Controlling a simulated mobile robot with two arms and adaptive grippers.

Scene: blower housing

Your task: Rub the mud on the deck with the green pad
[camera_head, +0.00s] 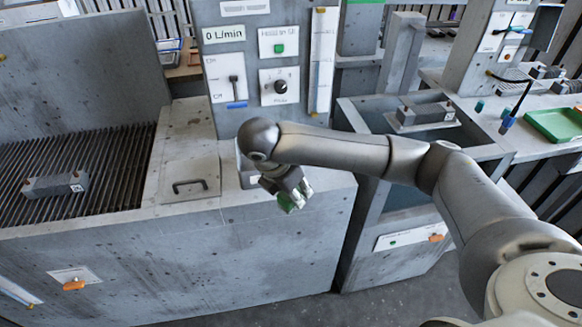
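My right arm comes in from the right, and its gripper (290,192) hangs fingers down over the front edge of the concrete deck. A green pad (291,204) shows between its fingertips, which look shut on it. The arm and fingers hide part of the pad, and I cannot tell whether it touches anything. The grey deck (232,203) runs beside a hatch plate with a dark handle (190,184). It has small dark specks; I cannot make out a clear patch of mud. My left gripper is not in view.
A slatted grate (110,160) with a grey block (55,186) lies at left. A control panel (265,70) with a green button and black knob stands behind the deck. A basin (425,150) is right of it, and a green tray (555,124) sits far right.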

